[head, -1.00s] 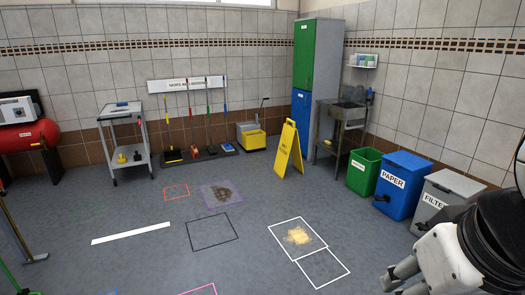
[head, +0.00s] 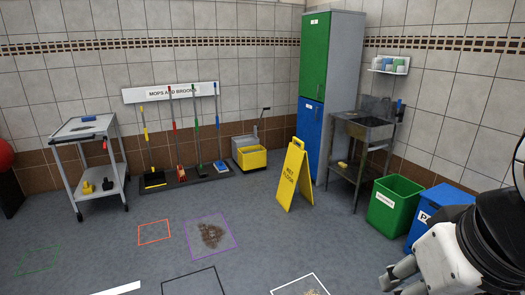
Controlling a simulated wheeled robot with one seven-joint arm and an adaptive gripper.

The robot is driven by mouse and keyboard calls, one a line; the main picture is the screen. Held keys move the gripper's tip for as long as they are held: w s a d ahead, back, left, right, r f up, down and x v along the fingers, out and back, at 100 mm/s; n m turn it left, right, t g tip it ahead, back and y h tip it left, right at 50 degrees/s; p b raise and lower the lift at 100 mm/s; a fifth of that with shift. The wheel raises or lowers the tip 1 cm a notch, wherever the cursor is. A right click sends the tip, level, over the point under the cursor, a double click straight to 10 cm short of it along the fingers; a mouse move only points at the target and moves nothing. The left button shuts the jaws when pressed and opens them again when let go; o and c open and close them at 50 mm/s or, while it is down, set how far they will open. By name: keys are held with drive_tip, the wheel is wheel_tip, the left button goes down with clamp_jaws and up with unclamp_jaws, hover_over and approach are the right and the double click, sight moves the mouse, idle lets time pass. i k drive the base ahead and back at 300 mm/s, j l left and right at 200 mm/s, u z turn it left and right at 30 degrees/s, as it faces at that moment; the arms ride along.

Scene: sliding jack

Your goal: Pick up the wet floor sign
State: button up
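The yellow wet floor sign (head: 294,177) stands upright on the grey floor near the back right. It is in front of the green and blue locker and left of the sink stand. Its printed front faces me. My gripper (head: 389,281) is at the bottom right of the head view, well nearer to me than the sign and apart from it. Its white fingers show only in part, and I cannot tell whether they are apart or closed.
A yellow mop bucket (head: 250,157) stands left of the sign. The sink stand (head: 361,135), green bin (head: 394,205) and blue bin (head: 436,212) line the right side. A grey trolley (head: 95,160) is at left. The floor before the sign is open, with taped outlines and a brown stain (head: 212,235).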

sight(296, 166)
drive_tip(key=i, duration=4.1)
drive_tip(key=i+z, duration=0.2)
drive_tip(key=i, duration=0.3)
drive_tip(key=i+j+z, duration=0.2)
drive_tip(key=i, duration=0.25)
